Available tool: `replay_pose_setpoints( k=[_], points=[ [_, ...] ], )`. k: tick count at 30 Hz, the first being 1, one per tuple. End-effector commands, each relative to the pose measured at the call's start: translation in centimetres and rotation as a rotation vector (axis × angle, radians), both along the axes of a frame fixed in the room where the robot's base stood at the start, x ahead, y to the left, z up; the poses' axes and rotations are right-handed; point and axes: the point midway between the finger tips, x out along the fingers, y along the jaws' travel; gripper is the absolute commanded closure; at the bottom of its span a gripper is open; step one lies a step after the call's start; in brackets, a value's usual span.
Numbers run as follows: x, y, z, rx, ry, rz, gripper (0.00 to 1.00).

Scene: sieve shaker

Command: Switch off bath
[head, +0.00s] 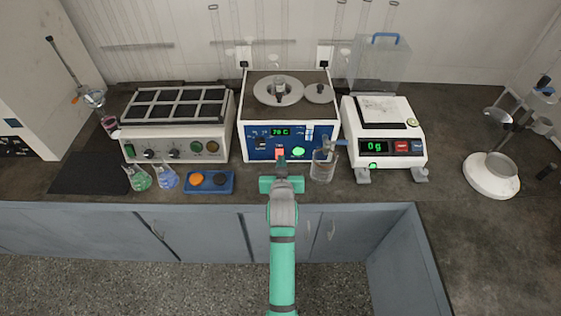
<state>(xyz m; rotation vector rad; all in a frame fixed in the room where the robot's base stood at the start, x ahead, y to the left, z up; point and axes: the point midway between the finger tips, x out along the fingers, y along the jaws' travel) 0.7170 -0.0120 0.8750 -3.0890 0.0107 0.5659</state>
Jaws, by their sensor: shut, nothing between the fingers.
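The bath (289,110) is the white unit with a blue front panel at the middle of the counter. Round lids and a knob-like fitting sit on its top. Its display (280,132) is lit green and reads about 70 C. A round green light or button (298,152) glows at the lower right of the panel. My gripper (281,160) is shut and empty, right in front of the lower panel, beside a small pinkish-red patch (279,152). I cannot tell whether it touches the panel. My gripper hides part of the lower panel.
A blue tray (222,184) and flasks (139,178) stand to the left. A hotplate unit (172,145) and a balance (405,147) flank the bath.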

Motion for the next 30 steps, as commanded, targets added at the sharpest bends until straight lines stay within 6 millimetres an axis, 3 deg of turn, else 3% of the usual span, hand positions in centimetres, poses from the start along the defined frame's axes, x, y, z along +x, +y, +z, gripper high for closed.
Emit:
replay_pose_setpoints(
  k=[21,30],
  points=[
    [0.7,0.4,-0.4,0.000,0.000,0.005,1.00],
    [0.8,0.4,0.5,0.000,-0.004,0.005,1.00]
  ],
)
